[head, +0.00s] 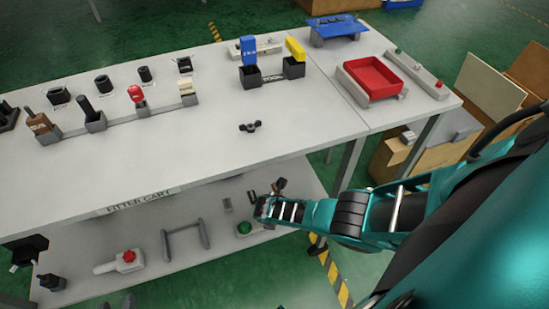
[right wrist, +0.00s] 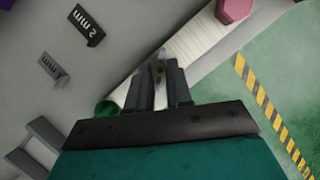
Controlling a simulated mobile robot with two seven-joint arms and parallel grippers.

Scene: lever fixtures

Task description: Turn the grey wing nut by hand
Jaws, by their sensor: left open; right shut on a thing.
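In the right wrist view my right gripper (right wrist: 158,88) is shut on a small grey piece (right wrist: 160,68) that shows as a sliver between the fingertips. It looks like the grey wing nut, but the fingers hide most of it. The piece is over a pale ribbed panel (right wrist: 196,42) on the lower shelf. In the head view my right arm reaches down to that shelf from the right, and its own wrist hides the fingertips. My left gripper (head: 117,304) is open and empty at the bottom edge, mostly cut off by the frame.
A green knob (right wrist: 107,108) and a pink hexagonal knob (right wrist: 234,10) flank the grip. A dark winged knob (head: 250,127) sits on the table top (head: 200,150), whose front edge overhangs the shelf.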

